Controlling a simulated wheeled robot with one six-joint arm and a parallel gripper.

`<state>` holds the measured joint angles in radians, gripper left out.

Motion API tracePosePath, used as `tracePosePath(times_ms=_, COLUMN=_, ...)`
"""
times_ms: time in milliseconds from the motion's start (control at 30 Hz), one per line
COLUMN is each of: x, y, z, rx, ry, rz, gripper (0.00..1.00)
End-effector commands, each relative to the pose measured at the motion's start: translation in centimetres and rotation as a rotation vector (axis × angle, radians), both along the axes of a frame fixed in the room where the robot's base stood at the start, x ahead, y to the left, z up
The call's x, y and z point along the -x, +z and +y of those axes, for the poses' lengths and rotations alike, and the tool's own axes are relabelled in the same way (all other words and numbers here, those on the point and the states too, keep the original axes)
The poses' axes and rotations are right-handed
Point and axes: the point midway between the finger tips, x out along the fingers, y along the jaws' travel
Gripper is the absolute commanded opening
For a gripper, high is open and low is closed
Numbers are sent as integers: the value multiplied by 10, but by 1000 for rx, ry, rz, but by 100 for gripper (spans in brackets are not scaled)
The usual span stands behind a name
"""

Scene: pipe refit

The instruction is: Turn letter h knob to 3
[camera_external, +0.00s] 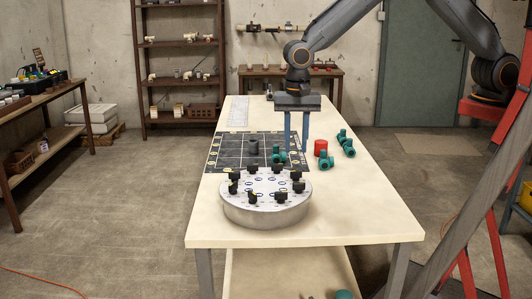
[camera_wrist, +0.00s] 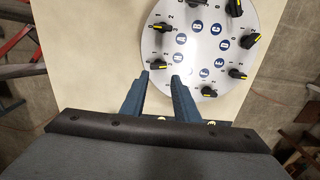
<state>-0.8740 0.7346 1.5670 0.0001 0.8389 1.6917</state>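A round silver dial plate (camera_external: 265,213) with several black knobs around its rim stands at the near end of the table. It also shows in the wrist view (camera_wrist: 203,48), with blue letter discs inside the ring of knobs. The letter h is too small to read surely; the disc at the left (camera_wrist: 180,57) appears to be it, beside a black knob (camera_wrist: 157,62) with a yellow pointer mark. Its exact setting is unclear. My gripper (camera_external: 297,146) has its two blue fingers apart and empty, behind the plate. In the wrist view its fingertips (camera_wrist: 162,76) appear just below that knob.
The table's front right (camera_external: 360,215) is clear.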

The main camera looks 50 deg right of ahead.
Motion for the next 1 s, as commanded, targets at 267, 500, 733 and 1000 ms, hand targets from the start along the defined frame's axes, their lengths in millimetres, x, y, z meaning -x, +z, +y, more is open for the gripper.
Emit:
tracePosePath(times_ms=267, x=-1, y=-2, z=0, rx=0, ry=668, rz=-1, gripper=28)
tracePosePath(times_ms=500, x=0, y=-2, z=-1, rx=1, ry=1249, rz=-1, gripper=28)
tracePosePath(times_ms=733, x=2, y=-1, z=-2, rx=1, ry=1669, rz=0, gripper=28)
tracePosePath(times_ms=1000, x=3, y=-6, z=-3, rx=1, ry=1811, rz=3, gripper=28)
